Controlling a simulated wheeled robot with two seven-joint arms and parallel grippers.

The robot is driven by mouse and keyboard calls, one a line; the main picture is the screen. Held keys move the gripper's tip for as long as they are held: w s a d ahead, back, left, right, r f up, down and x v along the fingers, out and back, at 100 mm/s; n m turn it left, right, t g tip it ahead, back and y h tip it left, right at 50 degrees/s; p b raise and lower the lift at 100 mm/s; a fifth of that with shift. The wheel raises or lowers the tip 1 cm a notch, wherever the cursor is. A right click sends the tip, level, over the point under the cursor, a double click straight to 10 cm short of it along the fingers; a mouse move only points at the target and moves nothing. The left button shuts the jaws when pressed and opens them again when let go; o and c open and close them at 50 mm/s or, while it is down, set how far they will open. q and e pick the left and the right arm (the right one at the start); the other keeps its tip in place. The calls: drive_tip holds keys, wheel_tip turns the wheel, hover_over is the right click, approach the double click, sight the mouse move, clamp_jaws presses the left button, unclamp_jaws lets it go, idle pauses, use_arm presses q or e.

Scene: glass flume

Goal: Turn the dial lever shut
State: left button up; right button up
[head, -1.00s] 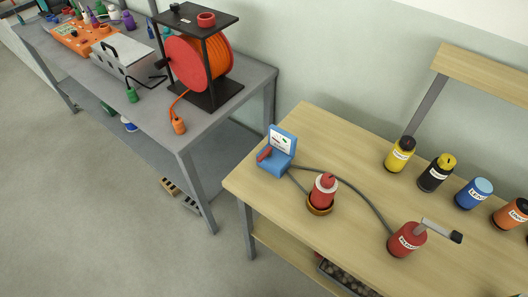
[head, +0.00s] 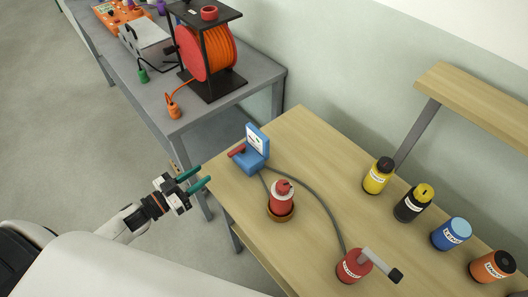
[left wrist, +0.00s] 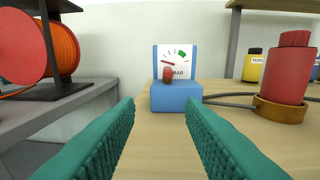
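The blue dial box (head: 257,150) stands at the near left corner of the wooden table. Its red lever (head: 237,150) sticks out to the left. My left gripper (head: 194,179) is open and empty, just off the table's left edge, apart from the box and lever. In the left wrist view the blue box (left wrist: 175,100) is straight ahead, between and beyond the green fingers. Its white face (left wrist: 175,55) carries a scale with a green mark and a red needle. The red lever (left wrist: 168,74) shows end-on in front of the face. My right gripper is not in view.
A red bottle (head: 282,194) stands in a round wooden holder (head: 281,213) near the box. A grey hose (head: 327,203) runs to a red canister with a grey handle (head: 354,266). Several bottles line the back. A grey bench (head: 200,107) with an orange reel (head: 209,55) stands left.

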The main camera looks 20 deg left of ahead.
sight(228, 156)
use_arm(q)
drive_tip(key=shift+m+h, duration=0.3)
drive_tip(key=shift+h, duration=0.3)
drive_tip(key=w+d, duration=0.1)
drive_tip(key=w+d+r+p, duration=0.1)
drive_tip(key=w, duration=0.1)
drive_tip(key=w+d+r, duration=0.1)
drive_tip(key=shift+w+d, duration=0.1)
drive_tip(key=shift+w, duration=0.05)
drive_tip(key=p+x, duration=0.1)
drive_tip(key=x, duration=0.5)
drive_tip(key=shift+d+f+p, duration=0.1)
drive_tip(key=shift+f+p, duration=0.1)
drive_tip(key=shift+p, duration=0.2)
drive_tip(key=shift+w+d, duration=0.3)
drive_tip(key=shift+w, duration=0.25)
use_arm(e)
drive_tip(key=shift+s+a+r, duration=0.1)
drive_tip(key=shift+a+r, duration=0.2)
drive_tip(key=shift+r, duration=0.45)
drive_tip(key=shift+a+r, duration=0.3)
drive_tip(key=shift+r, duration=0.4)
use_arm(q)
clamp_jaws()
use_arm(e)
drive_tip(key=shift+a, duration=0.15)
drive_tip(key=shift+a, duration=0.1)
